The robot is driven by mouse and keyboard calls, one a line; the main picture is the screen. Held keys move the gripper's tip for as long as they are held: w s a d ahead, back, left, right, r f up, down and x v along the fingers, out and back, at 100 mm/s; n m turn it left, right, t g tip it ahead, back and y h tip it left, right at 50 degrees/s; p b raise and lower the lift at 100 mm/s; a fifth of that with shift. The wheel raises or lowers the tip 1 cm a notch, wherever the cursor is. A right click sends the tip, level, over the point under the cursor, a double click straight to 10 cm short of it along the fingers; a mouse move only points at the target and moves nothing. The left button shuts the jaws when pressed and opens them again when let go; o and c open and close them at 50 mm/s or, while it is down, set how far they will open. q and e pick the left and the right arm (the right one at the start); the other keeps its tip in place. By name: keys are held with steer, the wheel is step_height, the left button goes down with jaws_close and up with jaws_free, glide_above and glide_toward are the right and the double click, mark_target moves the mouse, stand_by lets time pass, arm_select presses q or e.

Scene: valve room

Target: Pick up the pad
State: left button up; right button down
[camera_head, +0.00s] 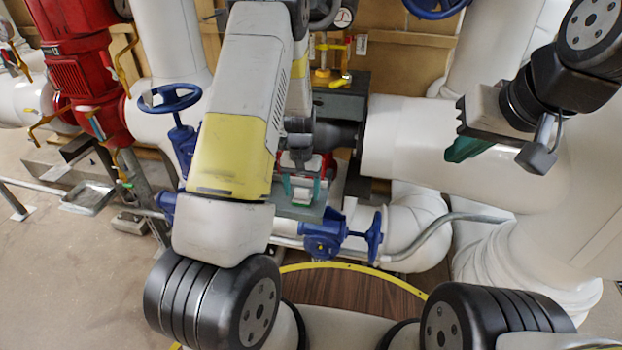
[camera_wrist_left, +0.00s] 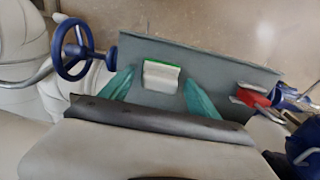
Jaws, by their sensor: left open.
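The pad (camera_wrist_left: 161,75) is a small white block with a green edge, lying on a grey shelf plate (camera_wrist_left: 215,70). In the head view the pad (camera_head: 302,191) is partly hidden by my left gripper (camera_head: 302,183). In the left wrist view the teal fingers of my left gripper (camera_wrist_left: 158,92) are spread, one on each side of the pad's near end. A gap shows between the pad and each finger, and nothing is held. My right gripper (camera_head: 466,147) is up at the right, away from the pad; its finger gap is not clear.
A red and grey object (camera_wrist_left: 254,98) lies at the right of the plate in the left wrist view. Blue valve wheels (camera_wrist_left: 74,50) stand beside the plate. A large white pipe (camera_head: 420,140) runs behind, and a red pump (camera_head: 80,75) stands at the left.

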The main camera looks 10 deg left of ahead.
mark_target(302, 189)
arm_select(q)
steer(key=c, duration=1.4)
steer(key=shift+c, duration=0.2)
steer(key=shift+r, duration=0.15)
steer(key=shift+r, duration=0.25)
step_height(302, 189, up, 3)
steer(key=shift+r, duration=0.1)
steer(key=s+d, duration=0.2)
steer(key=s, duration=0.5)
steer(key=s+d+r, duration=0.1)
steer(key=s+d, duration=0.2)
steer(key=s, duration=0.5)
steer(key=shift+s, duration=0.1)
